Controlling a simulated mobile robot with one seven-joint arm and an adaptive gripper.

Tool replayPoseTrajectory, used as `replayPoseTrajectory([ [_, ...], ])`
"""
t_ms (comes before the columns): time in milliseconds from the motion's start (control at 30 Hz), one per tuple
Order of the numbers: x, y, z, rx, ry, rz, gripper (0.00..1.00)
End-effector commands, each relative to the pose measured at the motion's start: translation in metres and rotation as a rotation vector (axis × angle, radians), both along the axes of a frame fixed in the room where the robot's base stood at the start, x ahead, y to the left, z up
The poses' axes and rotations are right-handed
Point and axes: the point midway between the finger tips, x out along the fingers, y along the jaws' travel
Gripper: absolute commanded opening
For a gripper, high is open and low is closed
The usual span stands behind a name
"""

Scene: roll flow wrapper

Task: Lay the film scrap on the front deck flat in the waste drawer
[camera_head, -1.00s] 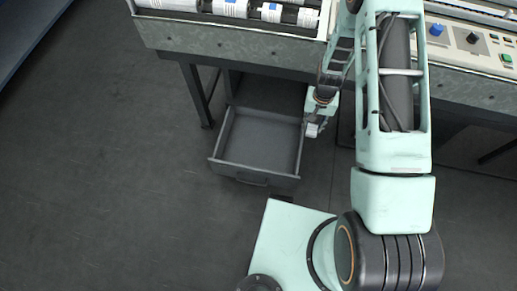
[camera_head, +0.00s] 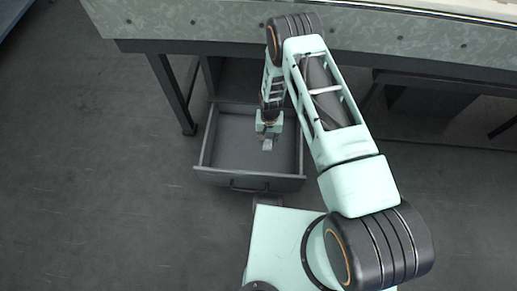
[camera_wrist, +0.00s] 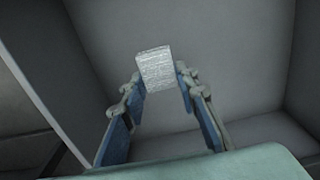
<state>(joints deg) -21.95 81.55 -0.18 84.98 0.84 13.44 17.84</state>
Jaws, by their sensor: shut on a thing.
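The waste drawer (camera_head: 228,173) is pulled out under the machine, and its grey inside looks empty. My gripper (camera_head: 267,140) is over the right part of the drawer, pointing down. In the wrist view my gripper (camera_wrist: 160,90) is shut on the film scrap (camera_wrist: 155,68), a small silvery-white piece between the fingertips. I cannot tell whether the scrap touches the floor.
The machine's front edge (camera_head: 200,32) runs across above the drawer. A dark table leg (camera_head: 174,95) stands left of the drawer. The drawer's side walls (camera_wrist: 60,75) rise close around my gripper. The floor (camera_head: 100,190) to the left is clear.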

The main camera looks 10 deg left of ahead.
Motion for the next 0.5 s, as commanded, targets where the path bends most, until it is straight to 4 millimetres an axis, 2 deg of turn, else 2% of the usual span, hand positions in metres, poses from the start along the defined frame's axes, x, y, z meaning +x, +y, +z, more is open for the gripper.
replayPoseTrajectory([
  [33, -0.001, 0.000, -0.015, -0.001, 0.002, 0.000, 0.19],
  [133, -0.001, -0.001, -0.034, -0.001, 0.002, 0.000, 0.19],
  [367, -0.001, -0.001, -0.052, 0.000, 0.001, 0.000, 0.19],
  [500, -0.001, -0.001, -0.072, -0.001, 0.002, 0.000, 0.19],
])
